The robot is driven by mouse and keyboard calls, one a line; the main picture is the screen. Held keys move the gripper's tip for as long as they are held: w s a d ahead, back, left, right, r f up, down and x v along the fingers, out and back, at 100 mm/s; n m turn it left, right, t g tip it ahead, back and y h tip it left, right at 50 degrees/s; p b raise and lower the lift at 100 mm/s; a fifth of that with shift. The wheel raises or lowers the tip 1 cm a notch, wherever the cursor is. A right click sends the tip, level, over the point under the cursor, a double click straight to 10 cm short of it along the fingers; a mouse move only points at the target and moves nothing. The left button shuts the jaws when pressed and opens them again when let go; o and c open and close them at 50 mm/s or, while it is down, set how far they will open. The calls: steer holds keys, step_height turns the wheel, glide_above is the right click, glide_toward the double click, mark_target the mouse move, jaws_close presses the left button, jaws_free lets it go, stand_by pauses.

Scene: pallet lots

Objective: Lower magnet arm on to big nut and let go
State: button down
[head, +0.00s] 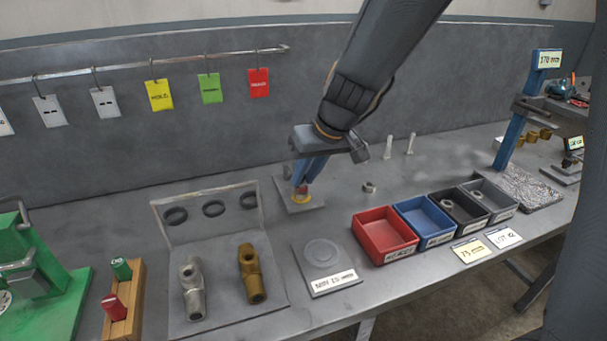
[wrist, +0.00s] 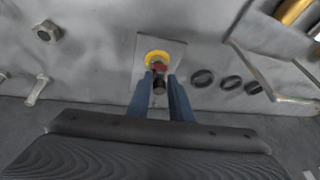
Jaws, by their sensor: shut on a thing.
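My gripper (head: 303,184) is shut on a small red-and-dark piece, which I take to be the magnet arm (wrist: 159,69). Its blue fingers point down over a yellow round part (head: 301,198) on a small grey plate (head: 314,204). The yellow part also shows just beyond the fingertips in the wrist view (wrist: 156,56). I cannot tell whether the red piece and the yellow part are joined. A big nut (head: 369,187) lies on the bench to the right of the plate, apart from my gripper. It is at the upper left in the wrist view (wrist: 47,32).
Two upright bolts (head: 399,147) stand behind the nut. Red (head: 366,225), blue, black and grey bins stand to the right; the black and grey ones hold nuts. A fixture with two pipe fittings (head: 249,272) is at front left, beside a labelled round-disc plate (head: 321,250).

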steer(key=shift+s+f+b, duration=0.45)
steer(key=shift+f, duration=0.3)
steer(key=c, duration=1.6)
jaws_free()
steer(key=shift+s+a, duration=0.1)
steer(key=shift+s, duration=0.05)
steer(key=shift+c, duration=0.2)
steer(key=shift+w, duration=0.25)
steer(key=shift+r, duration=0.25)
steer(key=shift+d+r, duration=0.25)
steer(key=shift+r, duration=0.05)
steer(key=v, duration=0.7)
steer(key=shift+p, duration=0.35)
